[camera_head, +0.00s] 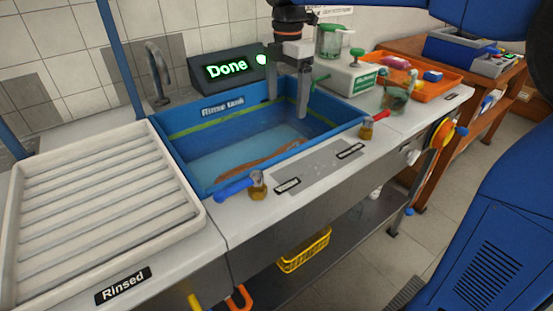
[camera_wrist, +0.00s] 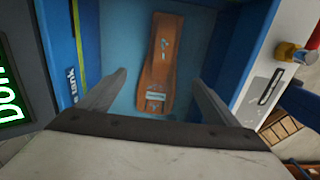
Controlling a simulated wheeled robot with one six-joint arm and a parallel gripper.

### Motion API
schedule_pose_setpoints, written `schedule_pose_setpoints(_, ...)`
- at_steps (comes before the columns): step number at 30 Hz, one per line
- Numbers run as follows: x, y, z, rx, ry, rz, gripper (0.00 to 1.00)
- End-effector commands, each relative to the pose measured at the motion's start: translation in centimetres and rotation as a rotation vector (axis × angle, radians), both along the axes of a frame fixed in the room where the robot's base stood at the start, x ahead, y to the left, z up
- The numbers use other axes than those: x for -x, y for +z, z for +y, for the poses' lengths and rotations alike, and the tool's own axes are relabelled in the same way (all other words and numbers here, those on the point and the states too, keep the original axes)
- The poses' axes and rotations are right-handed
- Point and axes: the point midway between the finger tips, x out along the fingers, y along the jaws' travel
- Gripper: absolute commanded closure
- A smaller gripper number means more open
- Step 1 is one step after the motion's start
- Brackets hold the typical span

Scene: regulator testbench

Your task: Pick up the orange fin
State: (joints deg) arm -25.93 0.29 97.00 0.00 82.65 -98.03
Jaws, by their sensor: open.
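The orange fin (camera_wrist: 161,62) lies under water in the blue rinse tank. In the wrist view it lies lengthwise between and beyond my fingers. In the head view the fin (camera_head: 262,153) is a blurred orange-brown shape low in the tank's water. My gripper (camera_head: 287,108) is over the tank's back right part, pointing down, with its fingers apart and nothing between them. In the wrist view my gripper (camera_wrist: 158,90) shows both fingers spread wide, apart from the fin. The rinse tank (camera_head: 190,113) has a blue rim and a "Rinse tank" label.
A white ribbed "Rinsed" tray (camera_head: 20,235) stands left of the tank. A black display (camera_head: 230,68) reading "Done" stands behind it. Blue-handled (camera_head: 236,188) and red-handled (camera_head: 371,124) valves stand along the front. An orange tray (camera_head: 432,91) with several items is at the right.

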Motion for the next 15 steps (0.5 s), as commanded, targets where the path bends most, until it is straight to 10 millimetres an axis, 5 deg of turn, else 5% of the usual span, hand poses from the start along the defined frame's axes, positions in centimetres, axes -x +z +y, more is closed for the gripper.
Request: schedule_pose_setpoints(15,0.1,-8.9,-0.1,0.001,0.0,0.004,0.16)
